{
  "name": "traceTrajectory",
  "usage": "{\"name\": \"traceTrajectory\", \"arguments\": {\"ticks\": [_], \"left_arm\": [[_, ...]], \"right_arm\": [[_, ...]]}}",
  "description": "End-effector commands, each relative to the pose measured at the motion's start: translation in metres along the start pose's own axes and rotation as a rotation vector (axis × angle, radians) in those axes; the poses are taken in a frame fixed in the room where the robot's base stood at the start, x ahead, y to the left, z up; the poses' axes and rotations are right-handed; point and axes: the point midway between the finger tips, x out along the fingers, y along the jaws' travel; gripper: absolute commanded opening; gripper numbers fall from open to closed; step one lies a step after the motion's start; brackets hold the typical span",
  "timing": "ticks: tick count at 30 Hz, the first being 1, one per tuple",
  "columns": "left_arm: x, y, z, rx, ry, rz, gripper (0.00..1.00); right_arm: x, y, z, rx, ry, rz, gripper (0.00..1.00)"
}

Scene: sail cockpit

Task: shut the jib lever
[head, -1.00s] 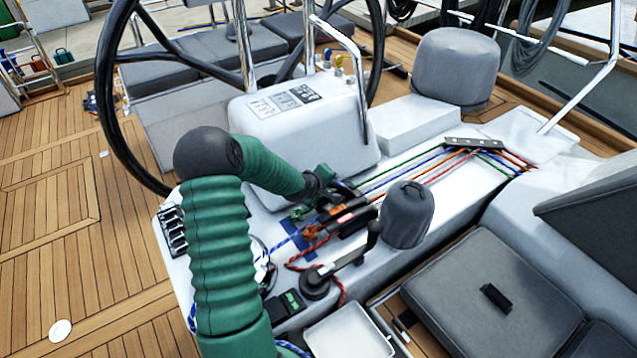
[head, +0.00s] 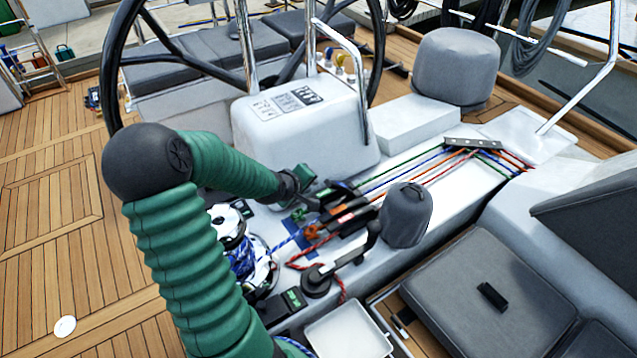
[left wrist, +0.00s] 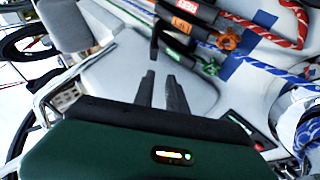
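A bank of rope-clutch levers (head: 345,212) sits on the white cockpit top, with red, orange and green labels. My left gripper (head: 312,196) is at the left end of the bank. In the left wrist view its fingers (left wrist: 161,78) are slightly apart, with nothing between them. My right gripper is not in view.
A winch with blue rope (head: 243,255) stands to the left, partly behind my arm. A winch handle (head: 345,262) and a grey-covered winch (head: 407,215) are close in front and right. The white pedestal (head: 300,130) and steering wheel (head: 115,70) stand behind.

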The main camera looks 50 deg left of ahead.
Motion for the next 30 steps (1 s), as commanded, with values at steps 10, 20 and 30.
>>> {"name": "traceTrajectory", "arguments": {"ticks": [10, 20, 30], "left_arm": [[0.049, 0.019, -0.054, 0.923, -0.291, -0.142, 0.0], [0.02, 0.104, -0.031, 1.518, -0.456, 0.167, 0.0], [0.07, 0.094, -0.009, 1.522, -0.463, 0.172, 0.0]], "right_arm": [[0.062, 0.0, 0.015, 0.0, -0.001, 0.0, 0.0], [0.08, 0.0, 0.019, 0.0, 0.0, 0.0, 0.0], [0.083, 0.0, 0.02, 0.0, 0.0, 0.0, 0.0]]}}
